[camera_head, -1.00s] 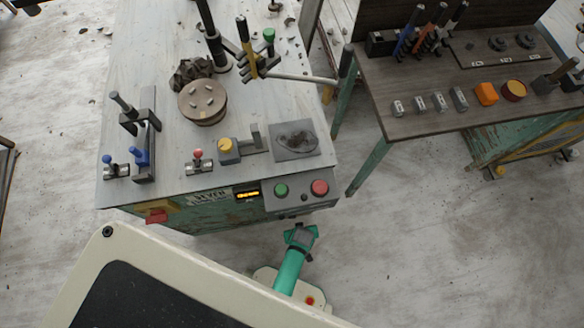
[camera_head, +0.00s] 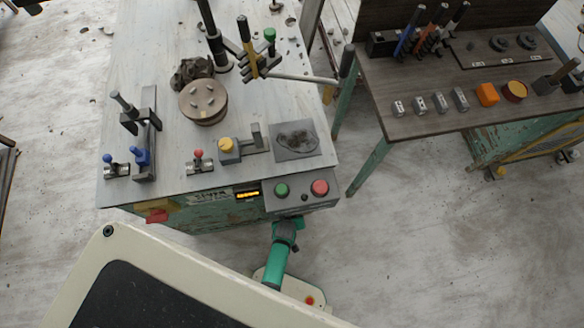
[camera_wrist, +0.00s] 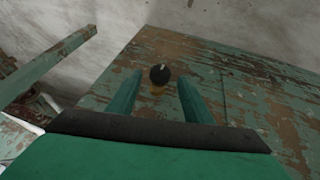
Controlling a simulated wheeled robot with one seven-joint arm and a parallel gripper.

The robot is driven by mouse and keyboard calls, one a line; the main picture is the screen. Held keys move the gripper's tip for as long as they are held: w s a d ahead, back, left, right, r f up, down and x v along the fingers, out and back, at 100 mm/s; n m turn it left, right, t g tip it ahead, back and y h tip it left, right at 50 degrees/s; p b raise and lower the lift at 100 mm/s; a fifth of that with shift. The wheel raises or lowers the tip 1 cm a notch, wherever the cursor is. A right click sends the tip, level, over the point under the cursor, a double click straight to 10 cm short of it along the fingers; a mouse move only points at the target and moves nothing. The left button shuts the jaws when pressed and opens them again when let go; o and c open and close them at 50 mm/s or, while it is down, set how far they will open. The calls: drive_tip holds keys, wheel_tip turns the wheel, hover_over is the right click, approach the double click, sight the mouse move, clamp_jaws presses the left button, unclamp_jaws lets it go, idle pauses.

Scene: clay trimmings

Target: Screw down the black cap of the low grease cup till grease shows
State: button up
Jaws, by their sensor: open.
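In the wrist view the black cap (camera_wrist: 160,74) is a small round dark knob with a pale mark on its face. A bit of brass-coloured grease cup (camera_wrist: 157,91) shows just below it, against a worn green panel. My gripper (camera_wrist: 163,71) is open, its two green fingers reaching towards the panel with the cap seen between their tips. I cannot tell how far the tips are from the cap, and no grease can be made out. In the head view my gripper (camera_head: 288,226) is low at the bench's front, below the button panel; the grease cup is hidden there.
The button panel (camera_head: 302,194) with a green and a red button juts out above my gripper. The bench top (camera_head: 240,110) carries levers, clamps and a round wooden disc. A second table (camera_head: 440,118) stands at the right, with open floor between.

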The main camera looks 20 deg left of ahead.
drive_tip(key=shift+x, duration=1.05)
drive_tip(key=c, duration=1.1)
drive_tip(key=shift+o, duration=0.2)
drive_tip(key=shift+s+d, duration=0.1)
drive_tip(key=shift+d, duration=0.05)
